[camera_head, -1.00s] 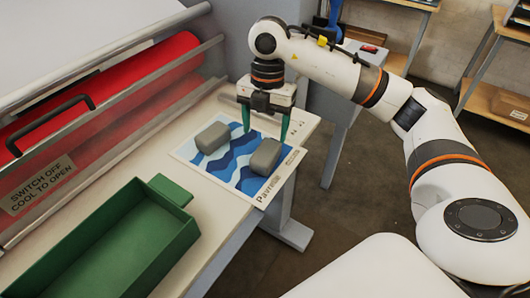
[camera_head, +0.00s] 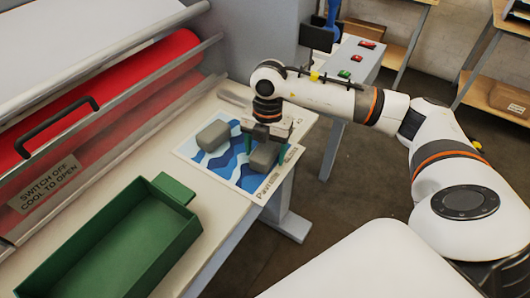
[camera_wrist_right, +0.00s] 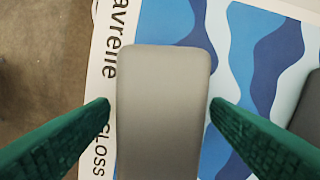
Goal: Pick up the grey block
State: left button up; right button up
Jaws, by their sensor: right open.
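Two grey blocks lie on a blue-and-white printed sheet (camera_head: 222,171) on the table. The right-hand grey block (camera_head: 265,156) is between the green fingers of my right gripper (camera_head: 264,150), which is open. In the right wrist view, this grey block (camera_wrist_right: 163,100) fills the middle, with one finger of the gripper (camera_wrist_right: 160,104) on each side and a gap at both sides. The other grey block (camera_head: 212,136) lies to the left on the sheet; its edge (camera_wrist_right: 306,110) shows at the right of the wrist view. My left gripper is not in view.
A green tray (camera_head: 163,180) stands empty on the table (camera_head: 190,200) at the front left. The laminator's red roller (camera_head: 150,75) and black handle (camera_head: 55,125) are behind it.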

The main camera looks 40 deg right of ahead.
jog(key=shift+f, duration=0.25)
dwell(0.4)
jog(key=c, duration=1.5)
